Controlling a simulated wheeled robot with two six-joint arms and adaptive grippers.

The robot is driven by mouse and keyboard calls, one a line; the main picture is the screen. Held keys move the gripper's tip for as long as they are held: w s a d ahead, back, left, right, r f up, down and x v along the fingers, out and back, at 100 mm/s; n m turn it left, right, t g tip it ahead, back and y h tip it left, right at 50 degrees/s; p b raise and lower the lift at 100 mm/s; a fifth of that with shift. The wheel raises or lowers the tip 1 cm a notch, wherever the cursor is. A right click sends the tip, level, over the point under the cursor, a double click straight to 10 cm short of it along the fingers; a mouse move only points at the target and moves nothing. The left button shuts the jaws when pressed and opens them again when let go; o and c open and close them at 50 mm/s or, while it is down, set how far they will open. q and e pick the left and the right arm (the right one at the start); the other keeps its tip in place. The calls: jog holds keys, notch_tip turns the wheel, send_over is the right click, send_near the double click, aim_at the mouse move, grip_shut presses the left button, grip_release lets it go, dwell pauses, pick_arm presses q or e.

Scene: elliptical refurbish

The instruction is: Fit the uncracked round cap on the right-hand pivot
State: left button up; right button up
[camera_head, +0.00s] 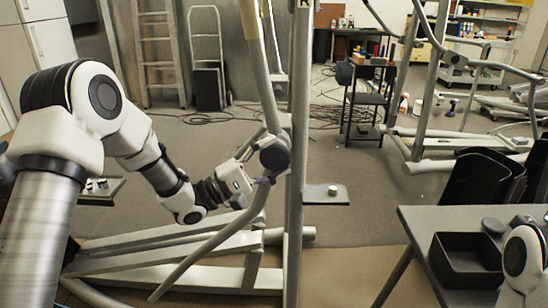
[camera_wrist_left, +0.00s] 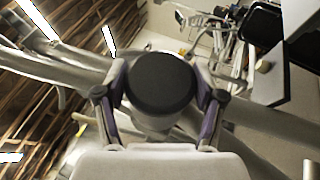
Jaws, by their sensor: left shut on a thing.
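My left gripper (camera_head: 259,167) is at the pivot of the grey exercise machine, beside the upright marked R. It is shut on a dark round cap (camera_head: 274,154). In the left wrist view the cap (camera_wrist_left: 162,82) sits between the two purple-edged fingers, its flat face toward the camera. A pale cylindrical part of the pivot (camera_wrist_left: 152,124) shows below the cap. The frames do not show clearly whether the cap is fully seated, and I see no crack on it. My right gripper is out of view; only part of my right arm shows at the lower right.
A grey table (camera_head: 424,222) at the right holds a black open bin (camera_head: 466,277) and another dark round cap (camera_head: 493,226). A small shelf (camera_head: 318,197) beside the upright carries a small pale piece (camera_head: 333,190). The machine's frame bars (camera_head: 170,250) cross the floor below my left arm.

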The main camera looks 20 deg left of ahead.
pick_arm(q)
jog(key=shift+w+a, duration=0.15)
jog(key=shift+w, duration=0.35)
dwell(0.4)
jog(key=o, duration=1.6)
jog(key=shift+o, duration=0.2)
jog(key=v, duration=1.2)
